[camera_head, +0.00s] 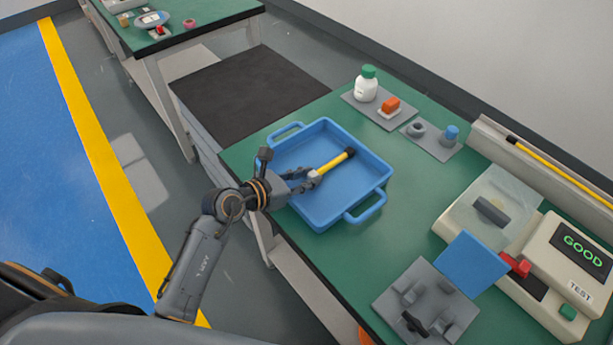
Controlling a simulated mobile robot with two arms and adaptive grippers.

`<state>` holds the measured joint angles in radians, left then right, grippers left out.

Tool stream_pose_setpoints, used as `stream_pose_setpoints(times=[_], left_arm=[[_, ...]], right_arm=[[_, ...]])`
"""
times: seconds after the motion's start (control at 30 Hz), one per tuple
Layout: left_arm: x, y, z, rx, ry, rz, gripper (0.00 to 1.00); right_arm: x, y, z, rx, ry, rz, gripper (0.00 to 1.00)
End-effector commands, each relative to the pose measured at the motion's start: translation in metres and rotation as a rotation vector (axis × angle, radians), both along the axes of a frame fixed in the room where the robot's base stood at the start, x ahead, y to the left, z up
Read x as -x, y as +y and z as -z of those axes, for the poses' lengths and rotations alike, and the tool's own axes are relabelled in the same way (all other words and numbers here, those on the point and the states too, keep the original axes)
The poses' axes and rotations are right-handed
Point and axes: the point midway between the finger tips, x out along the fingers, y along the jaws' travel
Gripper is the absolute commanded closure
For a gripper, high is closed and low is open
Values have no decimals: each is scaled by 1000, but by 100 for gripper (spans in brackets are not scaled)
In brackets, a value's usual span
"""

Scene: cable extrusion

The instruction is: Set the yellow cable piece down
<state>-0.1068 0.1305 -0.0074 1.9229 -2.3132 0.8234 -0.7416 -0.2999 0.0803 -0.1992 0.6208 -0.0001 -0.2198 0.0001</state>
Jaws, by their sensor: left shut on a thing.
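The yellow cable piece (333,163) is a short yellow rod with a dark end at its upper right. My left gripper (313,178) is shut on its lower left end. The piece points up and to the right over the inside of the blue tray (324,221), which has two handles and stands on the green table. I cannot tell whether the piece touches the tray floor. My right gripper is not in view.
A tester reading GOOD (575,255) and a grey fixture (426,303) are at right. A long yellow cable (560,172) lies along the back.

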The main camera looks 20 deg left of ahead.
Motion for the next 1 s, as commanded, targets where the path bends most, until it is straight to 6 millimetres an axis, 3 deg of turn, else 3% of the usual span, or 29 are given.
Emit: stream_pose_setpoints(times=[0.47,0.5,0.57,1.0], left_arm=[[3,-1,18,-5,13,4,100],[3,-1,19,-6,15,5,70],[4,-1,20,-7,16,5,58],[4,-2,13,-8,15,8,55]], right_arm=[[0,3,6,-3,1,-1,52],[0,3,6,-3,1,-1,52],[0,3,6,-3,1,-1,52],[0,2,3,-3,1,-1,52]])
